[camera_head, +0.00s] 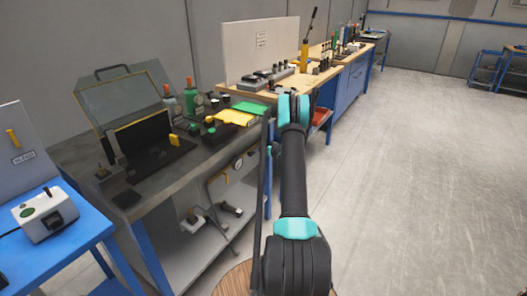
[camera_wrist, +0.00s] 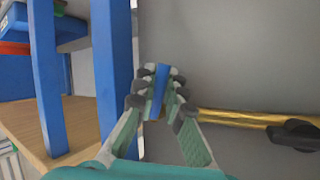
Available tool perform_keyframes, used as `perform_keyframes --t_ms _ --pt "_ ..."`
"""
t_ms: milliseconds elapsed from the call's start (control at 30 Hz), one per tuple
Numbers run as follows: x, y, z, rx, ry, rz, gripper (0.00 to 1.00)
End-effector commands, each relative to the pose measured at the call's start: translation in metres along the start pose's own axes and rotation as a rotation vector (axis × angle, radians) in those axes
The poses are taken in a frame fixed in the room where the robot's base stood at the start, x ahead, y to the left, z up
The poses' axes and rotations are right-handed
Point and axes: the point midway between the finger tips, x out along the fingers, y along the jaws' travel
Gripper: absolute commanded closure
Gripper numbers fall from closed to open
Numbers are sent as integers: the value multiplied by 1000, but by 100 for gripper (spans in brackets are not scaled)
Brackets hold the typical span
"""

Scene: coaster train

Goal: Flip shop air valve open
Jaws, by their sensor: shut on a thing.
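In the wrist view my gripper (camera_wrist: 160,85) has its two fingers closed on a narrow blue lever (camera_wrist: 158,92), one finger on each side. A brass pipe (camera_wrist: 235,118) runs right from behind the fingers along a grey surface. The lever looks like the handle of the air valve on this pipe, but the valve body is mostly hidden by the fingers. A black fitting (camera_wrist: 296,134) sits farther right on the pipe. In the head view my gripper (camera_head: 290,108) is beside the workbenches, and the arm hides what it holds.
A dark workbench (camera_head: 215,155) with a clear-lidded box (camera_head: 125,95) stands left of my arm. A blue table (camera_head: 60,245) carries a white device (camera_head: 45,213). Blue posts (camera_wrist: 113,70) stand close left of my gripper. The floor (camera_head: 420,180) at right is clear.

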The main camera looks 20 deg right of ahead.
Motion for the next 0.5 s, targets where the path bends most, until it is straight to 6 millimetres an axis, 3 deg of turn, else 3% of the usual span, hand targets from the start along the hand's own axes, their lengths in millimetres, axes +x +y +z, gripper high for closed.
perform_keyframes --t_ms 500 --pt "-9 -11 -1 327 -229 -97 100"
